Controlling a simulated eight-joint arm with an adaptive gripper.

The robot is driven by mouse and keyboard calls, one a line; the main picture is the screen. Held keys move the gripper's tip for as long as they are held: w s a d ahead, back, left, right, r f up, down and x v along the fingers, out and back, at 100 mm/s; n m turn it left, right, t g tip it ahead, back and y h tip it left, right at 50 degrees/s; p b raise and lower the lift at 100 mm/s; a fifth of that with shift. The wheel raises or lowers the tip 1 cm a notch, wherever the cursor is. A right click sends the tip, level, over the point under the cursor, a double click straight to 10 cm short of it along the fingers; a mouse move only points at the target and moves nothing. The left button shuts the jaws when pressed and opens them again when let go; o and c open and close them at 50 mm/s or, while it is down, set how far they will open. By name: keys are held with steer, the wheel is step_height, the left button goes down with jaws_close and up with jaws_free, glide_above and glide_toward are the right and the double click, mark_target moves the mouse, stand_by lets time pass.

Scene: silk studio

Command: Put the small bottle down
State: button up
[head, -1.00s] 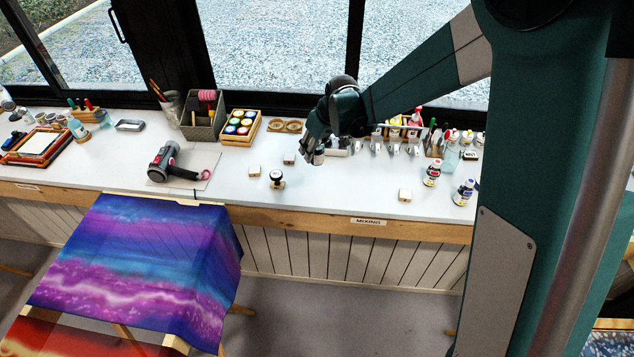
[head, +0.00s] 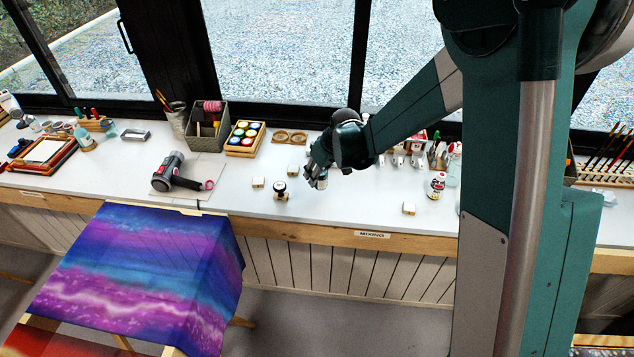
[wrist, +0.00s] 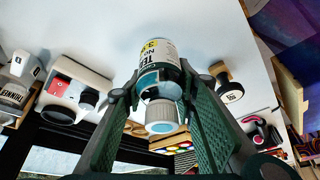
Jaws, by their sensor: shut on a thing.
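The small bottle (wrist: 160,55), with a white and yellow label and a pale grey cap, is between the two green fingers of my gripper (wrist: 158,85) in the wrist view. The fingers are shut on it. In the head view my gripper (head: 316,178) is over the white table (head: 345,215), right of a small stamp-like thing. The bottle shows there only as a small pale shape (head: 320,184) at the fingertips. I cannot tell whether its base touches the table.
The stamp-like thing (head: 280,190) and small pale blocks (head: 258,183) stand close by on the left. Paint pots (head: 244,138) stand behind. The table front between gripper and right block is clear.

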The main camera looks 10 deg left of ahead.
mark_target(324, 170)
steer(key=shift+f, duration=1.85)
steer(key=shift+f+b, duration=0.15)
steer(key=shift+b, duration=0.15)
steer(key=o, duration=0.9)
steer(key=shift+r, duration=0.2)
steer(key=shift+p+v, duration=0.6)
steer(key=shift+v, duration=5.35)
steer(key=shift+r, duration=0.1)
